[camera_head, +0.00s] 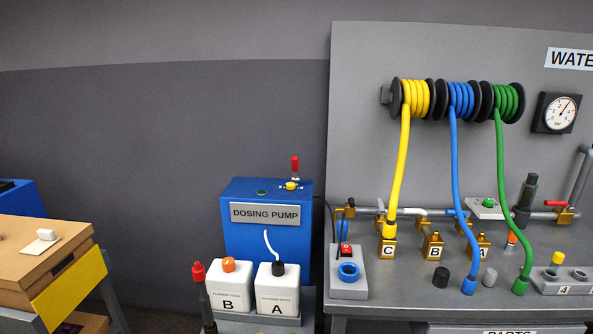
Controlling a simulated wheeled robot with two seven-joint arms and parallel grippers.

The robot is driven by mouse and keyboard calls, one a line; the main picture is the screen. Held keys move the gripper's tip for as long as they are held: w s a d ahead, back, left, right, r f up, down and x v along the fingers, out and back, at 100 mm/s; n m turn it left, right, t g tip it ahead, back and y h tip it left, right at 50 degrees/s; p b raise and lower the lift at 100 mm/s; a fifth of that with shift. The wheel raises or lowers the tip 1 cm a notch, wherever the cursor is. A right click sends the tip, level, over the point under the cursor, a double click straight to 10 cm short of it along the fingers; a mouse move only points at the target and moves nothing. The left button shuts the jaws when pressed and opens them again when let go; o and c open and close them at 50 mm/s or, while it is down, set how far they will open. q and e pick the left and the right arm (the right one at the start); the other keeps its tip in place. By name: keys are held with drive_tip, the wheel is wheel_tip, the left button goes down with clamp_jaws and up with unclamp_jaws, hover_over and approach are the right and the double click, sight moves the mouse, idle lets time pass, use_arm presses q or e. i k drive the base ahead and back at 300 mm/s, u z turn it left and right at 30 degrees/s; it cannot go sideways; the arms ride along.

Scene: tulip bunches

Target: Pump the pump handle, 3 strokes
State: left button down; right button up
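The blue dosing pump box (237,245) stands left of the grey bench. A small red-topped lever (295,165) stands upright at its top right, beside a yellow knob (291,187). Another upright handle with a red knob and dark shaft (199,272) stands in front of the box, left of the white containers. I cannot tell which of these is the pump handle. Neither of my grippers is in view.
White containers B (231,290) and A (277,293) stand before the pump. The grey bench (380,298) carries brass fittings and hanging yellow (399,165), blue (457,180) and green (507,190) hoses. A brown box (35,258) is at left.

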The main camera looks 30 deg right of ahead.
sight(295, 161)
drive_tip(key=z, duration=0.8)
drive_tip(key=i, duration=0.7)
drive_tip(key=z, duration=0.7)
